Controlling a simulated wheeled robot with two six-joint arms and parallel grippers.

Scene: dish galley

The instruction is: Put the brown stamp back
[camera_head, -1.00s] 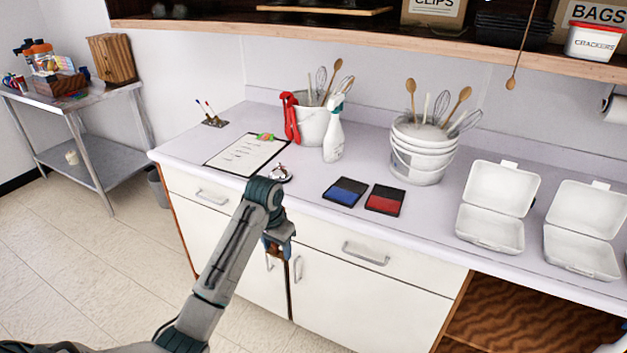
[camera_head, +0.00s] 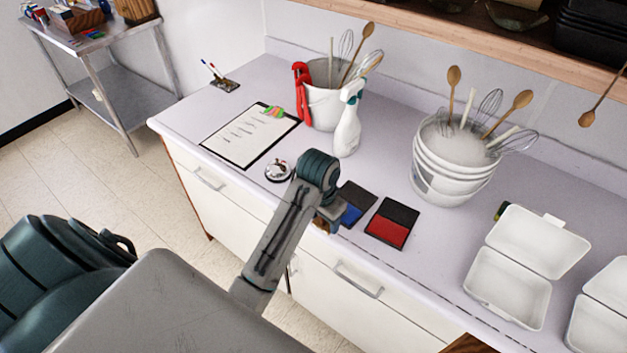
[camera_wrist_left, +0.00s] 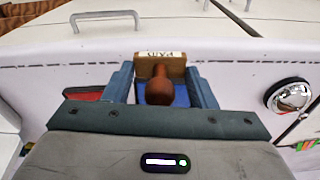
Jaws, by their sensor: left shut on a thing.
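The brown stamp (camera_wrist_left: 160,88) has a rounded brown handle and a block marked PAID. In the left wrist view it sits between the two fingers of my left gripper (camera_wrist_left: 161,86), which is shut on it. In the head view, my left gripper (camera_head: 326,224) is at the counter's front edge, beside the blue ink pad (camera_head: 351,213) and partly covering it. Only a small brown bit of the stamp shows there. The blue pad also shows behind the stamp in the left wrist view (camera_wrist_left: 181,96). The red ink pad (camera_head: 389,233) lies to its right. My right gripper is not in view.
A silver bell (camera_head: 278,171) and a clipboard (camera_head: 250,136) lie left of the pads. A spray bottle (camera_head: 347,129), a utensil bucket (camera_head: 322,106) and stacked white buckets (camera_head: 450,171) stand behind. White takeout boxes (camera_head: 508,285) are at the right.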

